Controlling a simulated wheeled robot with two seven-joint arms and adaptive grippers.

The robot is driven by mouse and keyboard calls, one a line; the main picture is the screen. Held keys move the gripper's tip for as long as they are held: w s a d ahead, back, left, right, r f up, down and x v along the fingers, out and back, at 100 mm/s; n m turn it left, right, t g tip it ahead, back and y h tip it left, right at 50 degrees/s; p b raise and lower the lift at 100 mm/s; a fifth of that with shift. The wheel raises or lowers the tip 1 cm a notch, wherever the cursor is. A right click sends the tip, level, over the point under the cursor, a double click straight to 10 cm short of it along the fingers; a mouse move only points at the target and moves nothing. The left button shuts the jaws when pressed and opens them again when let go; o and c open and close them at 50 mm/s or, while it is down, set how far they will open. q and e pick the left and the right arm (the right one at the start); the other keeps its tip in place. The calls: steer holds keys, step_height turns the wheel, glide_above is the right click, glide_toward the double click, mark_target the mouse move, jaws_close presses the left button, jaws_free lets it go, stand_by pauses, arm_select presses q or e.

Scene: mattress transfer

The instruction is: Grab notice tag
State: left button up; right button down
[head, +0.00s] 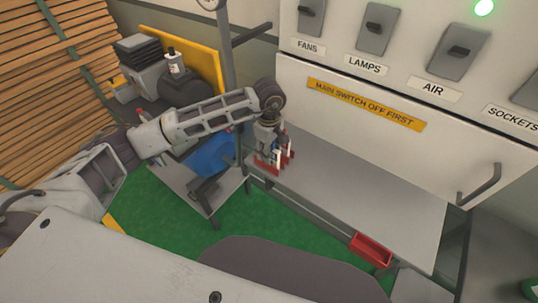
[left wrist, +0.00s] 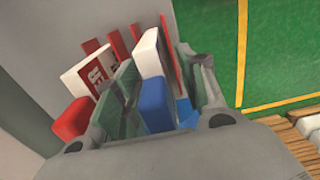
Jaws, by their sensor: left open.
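A small red rack (head: 266,167) stands at the left end of the grey shelf under the switch panel, with several thin upright tags in it. In the left wrist view, a white tag with red print (left wrist: 92,70) stands among red dividers (left wrist: 121,45), outside the left finger. A white and blue piece (left wrist: 150,55) stands between my fingers. My left gripper (head: 272,150) is open, pointing down over the rack; it also shows in the left wrist view (left wrist: 165,95). The fingers partly hide the tags, and contact cannot be told. My right gripper is not in view.
The switch panel (head: 350,148) rises behind the shelf (head: 350,190), with a yellow label (head: 365,104) and a handle at right. A red tray (head: 370,250) sits at the shelf's front edge. The shelf's middle is clear. A metal post (head: 228,60) stands close to my left arm.

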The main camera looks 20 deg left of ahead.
arm_select(q)
jaws_close()
stand_by(0.3)
steer(key=shift+r, duration=0.1)
steer(key=shift+r+b, duration=1)
steer(key=shift+r, duration=3.95)
